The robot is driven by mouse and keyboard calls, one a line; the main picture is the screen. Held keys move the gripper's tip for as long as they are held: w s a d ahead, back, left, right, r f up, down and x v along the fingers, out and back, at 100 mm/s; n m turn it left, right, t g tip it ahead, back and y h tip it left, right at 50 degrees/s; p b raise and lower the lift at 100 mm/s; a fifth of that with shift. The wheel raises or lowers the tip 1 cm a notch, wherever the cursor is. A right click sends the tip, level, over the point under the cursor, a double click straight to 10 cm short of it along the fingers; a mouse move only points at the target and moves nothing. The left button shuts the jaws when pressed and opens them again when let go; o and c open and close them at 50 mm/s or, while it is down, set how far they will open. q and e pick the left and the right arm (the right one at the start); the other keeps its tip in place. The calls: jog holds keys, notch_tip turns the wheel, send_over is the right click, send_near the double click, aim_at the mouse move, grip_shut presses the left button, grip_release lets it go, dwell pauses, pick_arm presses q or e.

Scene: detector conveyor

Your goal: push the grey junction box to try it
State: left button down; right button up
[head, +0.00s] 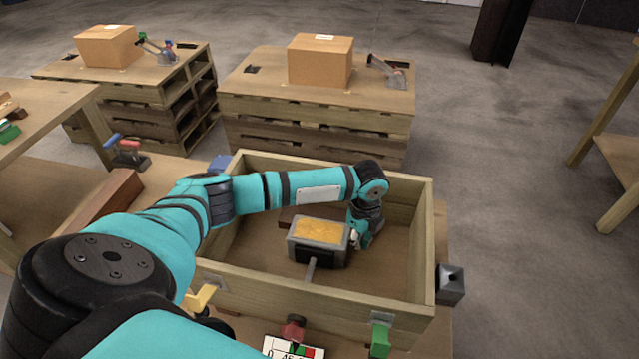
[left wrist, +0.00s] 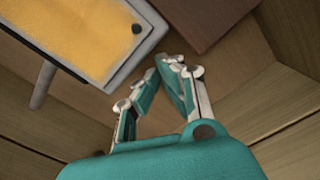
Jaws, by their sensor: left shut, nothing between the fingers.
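The grey junction box (head: 340,249), with a yellow-orange top panel and a grey rod on its near side, sits inside a wooden crate (head: 325,292). In the left wrist view the box (left wrist: 150,45) fills the upper left. My left gripper (head: 357,241) is inside the crate, just right of the box. Its fingers (left wrist: 166,64) are shut and empty, their tips close to the box's corner. I cannot tell whether they touch it. My right gripper is not in view.
A brown block (head: 290,214) lies behind the box, also in the left wrist view (left wrist: 205,18). The crate walls surround the gripper. Coloured clamps (head: 381,338) and a dark grey block (head: 451,285) are outside. The crate floor is bare to the right.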

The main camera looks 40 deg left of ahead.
pick_arm(q)
jog(key=shift+s+a+p, duration=0.2)
jog(key=shift+a+p, duration=0.2)
jog(key=shift+a, duration=0.1)
dwell(0.8)
jog(key=shift+s+a+p, duration=0.1)
jog(key=shift+a+p, duration=0.3)
dwell(2.3)
jog(key=shift+d, duration=0.1)
jog(key=shift+w+d, duration=0.3)
jog(key=shift+d, duration=0.3)
jog(key=shift+w+d, duration=0.25)
jog(key=shift+d, duration=0.3)
jog(key=shift+d+r, duration=0.1)
notch_tip(320, 180, up, 10)
jog(key=p, duration=1.1)
jog(key=shift+d, duration=0.1)
